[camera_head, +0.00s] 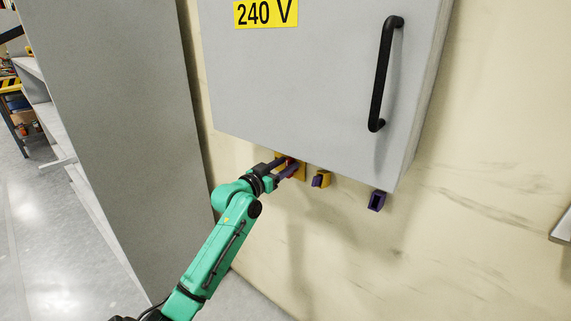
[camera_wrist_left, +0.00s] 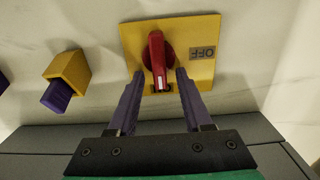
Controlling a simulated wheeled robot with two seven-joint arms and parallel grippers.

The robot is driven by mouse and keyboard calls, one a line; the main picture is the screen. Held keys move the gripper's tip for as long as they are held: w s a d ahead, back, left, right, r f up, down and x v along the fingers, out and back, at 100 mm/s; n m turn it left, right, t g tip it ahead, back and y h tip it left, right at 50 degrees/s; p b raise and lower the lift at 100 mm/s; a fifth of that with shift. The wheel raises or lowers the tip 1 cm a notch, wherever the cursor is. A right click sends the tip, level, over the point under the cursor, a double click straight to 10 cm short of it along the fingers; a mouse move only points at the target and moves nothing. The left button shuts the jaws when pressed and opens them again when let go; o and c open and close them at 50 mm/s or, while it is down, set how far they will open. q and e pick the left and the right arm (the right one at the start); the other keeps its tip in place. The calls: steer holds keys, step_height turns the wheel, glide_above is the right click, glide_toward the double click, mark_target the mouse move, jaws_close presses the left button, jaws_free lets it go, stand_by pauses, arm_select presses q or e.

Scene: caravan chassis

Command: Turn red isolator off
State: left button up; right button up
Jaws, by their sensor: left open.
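The red isolator (camera_wrist_left: 157,60) is a red rotary handle on a square yellow plate (camera_wrist_left: 205,30). In the left wrist view its white-marked end points down the picture, toward a dark label that is mostly hidden. An upside-down OFF label (camera_wrist_left: 204,53) is on the plate's right side. In the head view the yellow plate (camera_head: 301,172) is below the grey cabinet, partly covered by my gripper. My left gripper (camera_head: 286,166) is open, its purple fingers on either side of the handle's lower end in the left wrist view (camera_wrist_left: 160,80). Contact cannot be told. My right gripper is out of view.
The grey cabinet (camera_head: 310,80) with a 240 V sign (camera_head: 266,12) and black handle (camera_head: 385,75) hangs above. A yellow-and-purple switch (camera_head: 320,179) and a purple fitting (camera_head: 377,200) sit to the right. A tall grey panel (camera_head: 110,110) stands at left.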

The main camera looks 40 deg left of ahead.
arm_select(q)
steer(key=shift+w, duration=0.1)
steer(key=shift+c, duration=0.6)
jaws_close()
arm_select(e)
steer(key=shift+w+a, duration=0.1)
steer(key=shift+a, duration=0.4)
